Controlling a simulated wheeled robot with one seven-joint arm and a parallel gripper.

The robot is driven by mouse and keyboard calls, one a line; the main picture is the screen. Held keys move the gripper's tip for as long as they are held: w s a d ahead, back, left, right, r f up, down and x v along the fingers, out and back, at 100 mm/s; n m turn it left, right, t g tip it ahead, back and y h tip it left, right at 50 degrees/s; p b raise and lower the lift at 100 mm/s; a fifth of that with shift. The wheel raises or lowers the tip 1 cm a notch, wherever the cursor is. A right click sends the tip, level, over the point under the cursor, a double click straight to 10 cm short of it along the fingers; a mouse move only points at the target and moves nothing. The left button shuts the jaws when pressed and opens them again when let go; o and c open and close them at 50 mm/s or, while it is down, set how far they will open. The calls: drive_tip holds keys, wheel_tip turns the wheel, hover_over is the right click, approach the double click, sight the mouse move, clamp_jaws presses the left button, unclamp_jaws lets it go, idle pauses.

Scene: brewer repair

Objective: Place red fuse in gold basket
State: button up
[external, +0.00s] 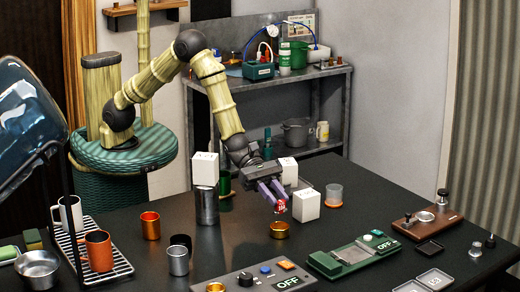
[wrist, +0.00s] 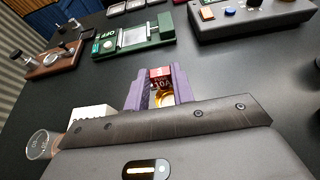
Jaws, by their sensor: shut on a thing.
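The red fuse (external: 280,206) is gripped between the purple fingertips of my gripper (external: 274,196). In the wrist view the fuse (wrist: 161,77) shows a "10A" label between the two fingers. The gold basket (external: 279,231) is a small, short round cup on the dark table, close below the fuse in the external view. A gold patch, likely the basket (wrist: 164,99), shows between the fingers in the wrist view, mostly hidden by my gripper. The fuse appears above the basket, with a small gap; exact alignment is hard to tell.
White cubes (external: 306,206) stand close to my gripper on the right. A tall grey canister (external: 207,208) is to the left. A green device (external: 352,256) and a grey control panel (external: 262,279) lie in front. A clear cup (external: 334,194) stands at right.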

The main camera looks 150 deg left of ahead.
sight(275, 214)
drive_tip(key=shift+f+b, duration=0.95)
drive_tip(key=shift+f, duration=2)
drive_tip(key=o, duration=1)
drive_tip(key=shift+o, duration=0.2)
drive_tip(key=shift+r, duration=0.1)
drive_tip(key=shift+r+p, duration=1.1)
drive_tip(key=shift+r, duration=2.35)
